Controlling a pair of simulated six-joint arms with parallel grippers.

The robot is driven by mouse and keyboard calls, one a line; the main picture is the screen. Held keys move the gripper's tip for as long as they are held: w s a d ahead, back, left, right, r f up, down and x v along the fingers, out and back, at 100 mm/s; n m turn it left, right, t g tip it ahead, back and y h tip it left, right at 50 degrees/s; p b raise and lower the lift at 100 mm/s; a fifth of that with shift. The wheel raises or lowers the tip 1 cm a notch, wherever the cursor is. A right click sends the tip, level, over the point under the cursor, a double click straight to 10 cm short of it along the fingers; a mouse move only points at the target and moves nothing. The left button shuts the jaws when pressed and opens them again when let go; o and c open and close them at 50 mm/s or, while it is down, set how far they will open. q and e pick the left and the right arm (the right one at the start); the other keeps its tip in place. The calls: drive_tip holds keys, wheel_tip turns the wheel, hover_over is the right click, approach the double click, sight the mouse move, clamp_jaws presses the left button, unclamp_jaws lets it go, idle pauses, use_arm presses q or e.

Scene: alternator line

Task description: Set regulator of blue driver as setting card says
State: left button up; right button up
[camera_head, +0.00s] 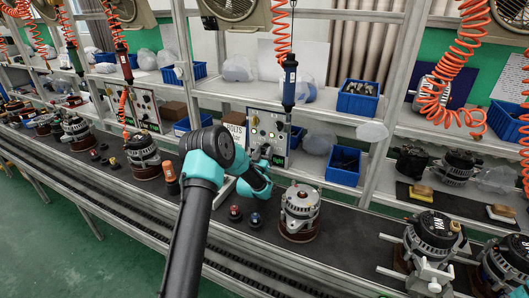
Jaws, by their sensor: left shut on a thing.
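The blue driver (289,82) hangs upright from an orange coiled hose above the middle of the bench. Behind and below it stands a pale regulator panel (280,132) with dials and knobs, too small to read. My left arm reaches up from the bottom. Its gripper (264,157) is at the lower front of the panel, shut on what looks like a regulator knob, mostly hidden by the gripper. My right gripper is not in view.
A silver alternator (300,208) stands on the dark conveyor right of my left arm, with small dark parts (256,219) beside it. Blue bins (344,166) sit on the shelf right of the panel. Another panel (144,108) and a red driver (123,60) are to the left.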

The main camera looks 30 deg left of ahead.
sight(267, 136)
use_arm(q)
drive_tip(key=shift+m+h, duration=0.8)
drive_tip(key=shift+m, duration=0.5)
drive_tip(key=o, duration=0.9)
drive_tip(key=shift+r, duration=0.3)
wheel_tip(267, 136, up, 3)
drive_tip(key=shift+r, duration=0.15)
drive_tip(key=s+d, duration=0.2)
drive_tip(key=s, duration=0.2)
drive_tip(key=s+d, duration=0.3)
drive_tip(key=s, duration=0.2)
drive_tip(key=s+d+r, duration=0.1)
drive_tip(key=s+d, duration=0.2)
drive_tip(key=s, duration=0.1)
drive_tip(key=shift+s+d, duration=0.15)
drive_tip(key=shift+s, duration=0.2)
